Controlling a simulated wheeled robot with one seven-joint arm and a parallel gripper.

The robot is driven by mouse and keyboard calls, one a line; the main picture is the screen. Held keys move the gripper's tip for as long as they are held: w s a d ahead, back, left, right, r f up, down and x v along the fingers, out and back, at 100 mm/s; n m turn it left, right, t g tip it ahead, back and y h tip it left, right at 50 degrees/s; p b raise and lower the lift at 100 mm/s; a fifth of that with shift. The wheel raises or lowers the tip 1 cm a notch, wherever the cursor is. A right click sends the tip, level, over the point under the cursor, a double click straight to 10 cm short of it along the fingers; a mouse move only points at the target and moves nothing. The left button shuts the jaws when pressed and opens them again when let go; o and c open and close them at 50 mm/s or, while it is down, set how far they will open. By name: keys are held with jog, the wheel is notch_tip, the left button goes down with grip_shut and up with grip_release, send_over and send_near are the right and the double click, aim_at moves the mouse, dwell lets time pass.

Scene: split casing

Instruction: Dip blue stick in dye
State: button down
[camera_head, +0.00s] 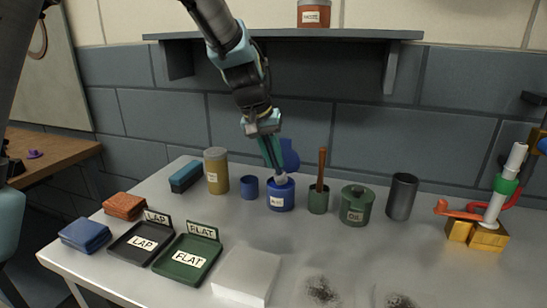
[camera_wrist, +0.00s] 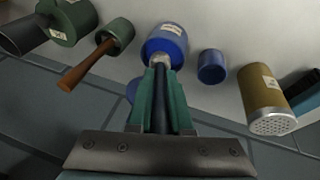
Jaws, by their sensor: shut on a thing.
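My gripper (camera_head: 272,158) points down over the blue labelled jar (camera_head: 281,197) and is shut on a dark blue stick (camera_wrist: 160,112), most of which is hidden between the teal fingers. The stick's pale tip (camera_head: 281,180) is at the jar's mouth. In the wrist view the pale tip (camera_wrist: 160,62) shows at the opening of the jar (camera_wrist: 168,36). I cannot tell how deep the tip is or whether it touches dye. The jar's label is too small to read surely.
A small blue cup (camera_head: 249,188) and a tan shaker (camera_head: 216,172) stand left of the jar. A green cup (camera_head: 318,203) with a brown stick (camera_head: 321,165) and a green oil pot (camera_head: 357,206) stand right. A blue rounded thing (camera_head: 290,153) is behind. A shelf (camera_head: 330,35) hangs above.

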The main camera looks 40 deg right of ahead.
jog(key=shift+f, duration=0.5)
dwell(1.2)
jog(key=shift+r+p, duration=2.5)
jog(key=shift+r, duration=1.05)
